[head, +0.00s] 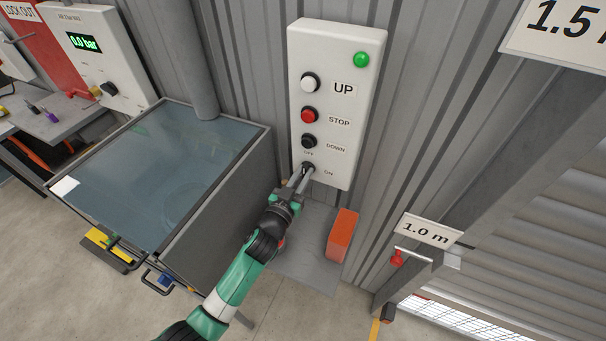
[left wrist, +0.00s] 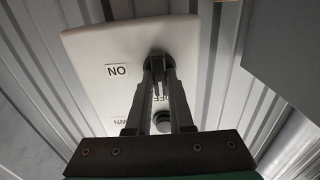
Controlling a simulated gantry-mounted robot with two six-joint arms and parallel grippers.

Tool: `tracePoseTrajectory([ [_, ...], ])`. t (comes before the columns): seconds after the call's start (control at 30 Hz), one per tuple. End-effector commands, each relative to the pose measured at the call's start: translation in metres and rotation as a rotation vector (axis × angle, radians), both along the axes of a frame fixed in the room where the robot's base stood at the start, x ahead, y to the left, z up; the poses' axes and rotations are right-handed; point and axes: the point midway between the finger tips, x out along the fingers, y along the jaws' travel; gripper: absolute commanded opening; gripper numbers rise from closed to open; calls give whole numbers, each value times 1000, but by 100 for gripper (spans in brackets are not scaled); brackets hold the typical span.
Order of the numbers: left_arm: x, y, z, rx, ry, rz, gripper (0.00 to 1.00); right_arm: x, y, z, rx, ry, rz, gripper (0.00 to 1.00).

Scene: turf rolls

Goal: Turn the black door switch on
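The black door switch (head: 307,167) is the lowest control on a white panel (head: 336,55), between an OFF mark above it and an ON mark to its right. My left gripper (head: 303,174) reaches up to it, with its fingertips at the knob. In the left wrist view the switch (left wrist: 158,60) sits between the two fingertips (left wrist: 159,68), which close in on both its sides. The fingers partly hide the OFF mark, and I cannot tell for sure which way the knob points. My right gripper is not in view.
Above the switch are a black DOWN button (head: 309,142), a red STOP button (head: 309,115), a white UP button (head: 310,82) and a green lamp (head: 361,59). A glass-topped cabinet (head: 190,230) stands left of my left arm. An orange block (head: 341,236) stands below the panel.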

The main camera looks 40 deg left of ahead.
Motion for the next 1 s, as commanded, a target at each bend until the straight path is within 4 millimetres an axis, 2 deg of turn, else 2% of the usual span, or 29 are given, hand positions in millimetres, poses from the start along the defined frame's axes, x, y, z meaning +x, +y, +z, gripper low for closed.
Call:
tracePoseTrajectory([
  [0.03, 0, 0, 0, 0, 0, 0, 5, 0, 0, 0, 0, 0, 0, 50],
  [0.07, 0, 0, 0, 0, 0, 0, 0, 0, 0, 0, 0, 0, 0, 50],
  [0.57, 0, 0, 0, 30, 11, 0, 0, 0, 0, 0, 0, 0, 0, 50],
  [0.77, 0, -1, 0, 117, 41, 0, 0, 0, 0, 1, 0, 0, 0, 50],
  [1.0, 0, -2, 0, 299, 106, 0, 0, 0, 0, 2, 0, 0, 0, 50],
])
